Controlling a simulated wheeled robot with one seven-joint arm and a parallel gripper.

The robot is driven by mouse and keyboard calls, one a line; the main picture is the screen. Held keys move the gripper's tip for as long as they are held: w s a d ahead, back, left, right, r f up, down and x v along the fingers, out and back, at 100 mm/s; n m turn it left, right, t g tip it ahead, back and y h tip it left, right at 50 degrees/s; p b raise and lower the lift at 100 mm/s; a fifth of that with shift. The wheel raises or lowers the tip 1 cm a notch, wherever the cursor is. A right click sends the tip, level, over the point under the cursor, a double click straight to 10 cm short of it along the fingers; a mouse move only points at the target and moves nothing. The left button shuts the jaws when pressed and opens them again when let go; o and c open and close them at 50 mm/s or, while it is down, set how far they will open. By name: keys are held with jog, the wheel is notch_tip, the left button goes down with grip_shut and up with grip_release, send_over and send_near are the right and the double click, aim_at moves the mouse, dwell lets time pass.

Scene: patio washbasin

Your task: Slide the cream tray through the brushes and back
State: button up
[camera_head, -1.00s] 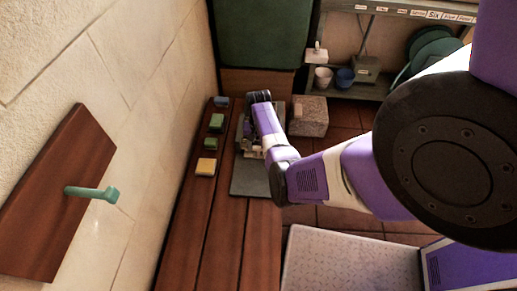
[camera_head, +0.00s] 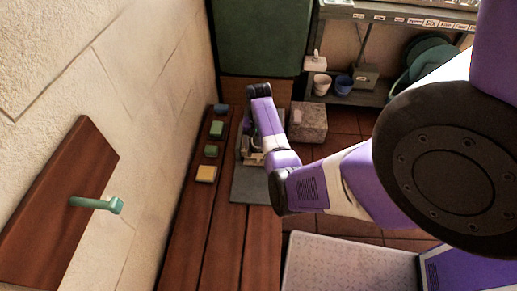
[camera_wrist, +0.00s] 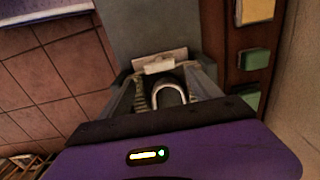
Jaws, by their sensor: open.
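A cream piece, seemingly the cream tray (camera_wrist: 165,62), lies over the grey board (camera_wrist: 150,25) in the wrist view. A pale arched handle (camera_wrist: 168,91) stands just on the near side of it. My gripper (camera_wrist: 169,82) is open, with one finger on each side of the handle; contact is not clear. In the head view my gripper (camera_head: 252,147) is low over the grey board (camera_head: 256,186), mostly behind my arm. Cream parts (camera_head: 253,158) show beside it. Striped dark edges next to my left finger may be brush bristles, but I cannot tell.
Yellow (camera_head: 206,174), green (camera_head: 216,129) and blue (camera_head: 220,109) blocks line the wooden bench (camera_head: 225,235) left of the board. A stone block (camera_head: 308,122) stands to the right. A wooden wall panel with a green peg (camera_head: 96,204) is at left.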

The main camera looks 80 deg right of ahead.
jog(key=shift+r, duration=0.8)
